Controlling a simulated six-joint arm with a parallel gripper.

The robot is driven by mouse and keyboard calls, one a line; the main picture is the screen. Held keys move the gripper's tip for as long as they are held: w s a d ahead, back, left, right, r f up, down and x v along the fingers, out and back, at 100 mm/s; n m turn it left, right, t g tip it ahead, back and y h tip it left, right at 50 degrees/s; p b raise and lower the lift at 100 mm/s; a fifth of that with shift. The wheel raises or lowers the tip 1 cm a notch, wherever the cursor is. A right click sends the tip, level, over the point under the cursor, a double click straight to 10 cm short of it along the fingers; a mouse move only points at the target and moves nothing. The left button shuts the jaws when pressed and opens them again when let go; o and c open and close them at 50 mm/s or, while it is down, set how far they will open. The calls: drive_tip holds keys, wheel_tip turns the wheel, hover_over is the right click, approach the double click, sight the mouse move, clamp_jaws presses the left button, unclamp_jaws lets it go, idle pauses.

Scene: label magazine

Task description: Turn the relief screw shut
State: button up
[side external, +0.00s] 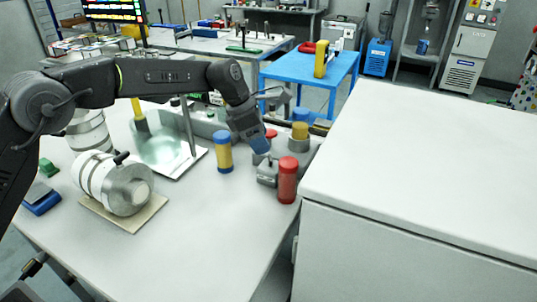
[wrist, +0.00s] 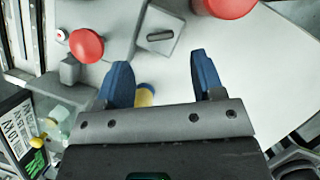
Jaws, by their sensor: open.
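The relief screw is most likely the dark slotted bar (wrist: 160,36) on top of a small grey block (wrist: 174,22). In the side external view this block (side external: 267,174) sits near the table's right edge, beside a red cylinder (side external: 288,180). My gripper (wrist: 160,60) is open and empty, its blue fingers wide apart. In the wrist view the bar lies just beyond and between the fingertips, not between the fingers. In the side external view my gripper (side external: 262,150) is just above the block; contact cannot be told.
A red mushroom knob (wrist: 86,46) stands left of the block in the wrist view. A yellow-and-blue cylinder (side external: 223,151) stands left of my gripper. A metal drum (side external: 128,188) lies at the left. A large white cabinet (side external: 430,170) borders the table's right side. The front table area is clear.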

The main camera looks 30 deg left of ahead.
sight(270, 157)
drive_tip(key=x, duration=0.5)
drive_tip(key=shift+w+d+f, duration=0.1)
drive_tip(key=shift+d+f, duration=0.05)
drive_tip(key=shift+f, duration=0.25)
drive_tip(key=shift+c, duration=0.2)
drive_tip(key=c, duration=0.9)
